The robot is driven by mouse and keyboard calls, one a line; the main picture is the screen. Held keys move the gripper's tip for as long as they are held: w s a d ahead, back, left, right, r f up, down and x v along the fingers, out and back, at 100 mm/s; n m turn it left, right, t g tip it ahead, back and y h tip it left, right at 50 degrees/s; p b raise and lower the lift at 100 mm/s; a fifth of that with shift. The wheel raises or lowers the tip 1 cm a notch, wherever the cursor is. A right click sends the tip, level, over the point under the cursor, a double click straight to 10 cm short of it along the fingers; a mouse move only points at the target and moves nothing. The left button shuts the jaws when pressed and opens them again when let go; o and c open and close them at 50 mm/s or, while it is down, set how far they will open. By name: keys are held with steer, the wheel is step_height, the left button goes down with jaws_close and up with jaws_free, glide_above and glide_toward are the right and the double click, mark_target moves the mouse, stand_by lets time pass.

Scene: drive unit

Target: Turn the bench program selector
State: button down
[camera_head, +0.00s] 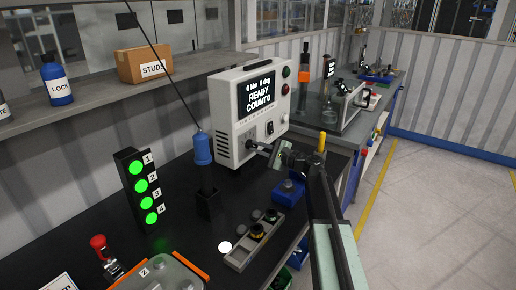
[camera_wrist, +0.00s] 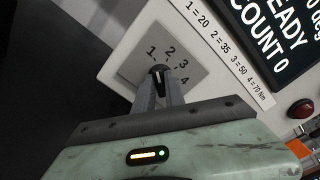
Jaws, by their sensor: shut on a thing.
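The bench program selector (camera_wrist: 159,72) is a small dark knob on a grey plate (camera_wrist: 187,62) marked 1, 2, 3 and 4 in the wrist view. My gripper (camera_wrist: 160,84) is shut on the knob, its two fingers on either side of it. The knob's pointer direction is partly hidden by the fingers. In the head view my gripper (camera_head: 258,146) reaches the lower front of the white bench unit (camera_head: 226,119). The unit's screen (camera_head: 260,90) reads "READY COUNT 0". A label (camera_wrist: 215,40) in the wrist view lists 1=20, 2=35, 3=50, 4=70 Nm.
A stack light (camera_head: 140,190) with green lamps 1 to 4 stands left on the black bench. A blue-handled tool (camera_head: 203,150) hangs on a cable left of my gripper. A tray of sockets (camera_head: 252,243) lies below. A red button (camera_wrist: 301,108) sits right of the selector.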

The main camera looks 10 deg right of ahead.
steer(key=shift+n, duration=0.6)
steer(key=c, duration=1.4)
jaws_free()
steer(key=v, duration=0.7)
steer(key=shift+s+d, duration=0.3)
steer(key=shift+r, duration=0.15)
